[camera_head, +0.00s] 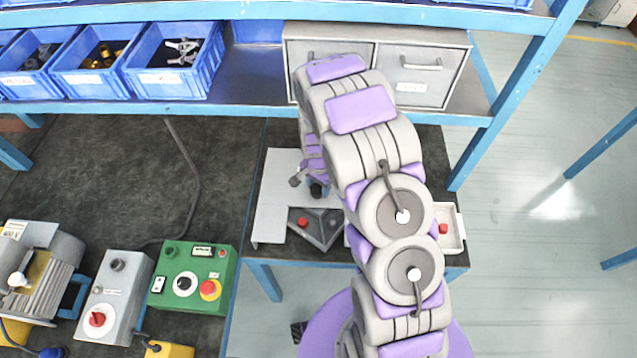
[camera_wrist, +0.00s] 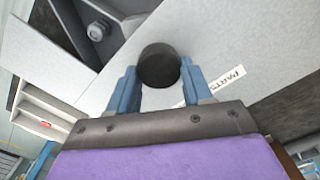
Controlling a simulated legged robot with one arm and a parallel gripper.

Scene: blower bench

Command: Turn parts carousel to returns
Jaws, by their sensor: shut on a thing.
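In the wrist view, the blue fingers of my gripper (camera_wrist: 159,85) are shut on a round black knob (camera_wrist: 160,66). The knob stands over a light grey plate (camera_wrist: 280,45) with a white label reading "PARTS", partly hidden by a finger. A dark grey compartment (camera_wrist: 62,22) with a grey nut-like part (camera_wrist: 98,30) shows through an opening at upper left. In the head view, the plate (camera_head: 270,205) lies on the bench end, and the dark carousel section (camera_head: 318,235) shows a red part (camera_head: 303,222) and a grey part. My arm hides the rest; I cannot read a "returns" mark.
A white tray (camera_head: 459,231) with a red item stands right of my arm. A grey drawer cabinet (camera_head: 426,88) and blue bins (camera_head: 170,80) are behind. A green control box (camera_head: 190,297) and a grey switch box (camera_head: 113,330) stand at lower left. Open floor is at right.

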